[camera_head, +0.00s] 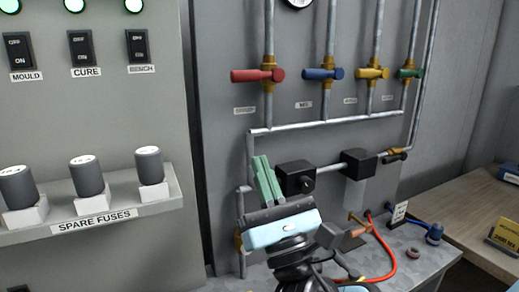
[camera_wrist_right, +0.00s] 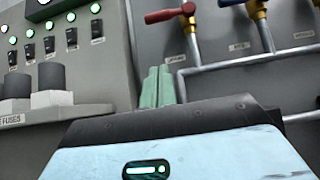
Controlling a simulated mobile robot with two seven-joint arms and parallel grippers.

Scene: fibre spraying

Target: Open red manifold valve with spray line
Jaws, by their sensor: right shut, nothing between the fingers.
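The red valve handle (camera_head: 257,75) is the leftmost on the manifold and lies sideways across its upright pipe at a brass body. It also shows at the top of the right wrist view (camera_wrist_right: 168,15). The label under it is too small to read surely. My right gripper (camera_head: 265,178) is below the red handle, in front of the grey panel and apart from the handle. Its green fingers are shut together and empty, and they point up in the wrist view (camera_wrist_right: 158,87). My left gripper is in neither view.
Blue (camera_head: 324,74), yellow (camera_head: 371,73) and green (camera_head: 410,73) valve handles stand in line to the right. A horizontal pipe (camera_head: 330,122) runs below them. Black regulator boxes (camera_head: 296,177) are right of my gripper. A spare fuse shelf (camera_head: 110,208) juts out at left.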

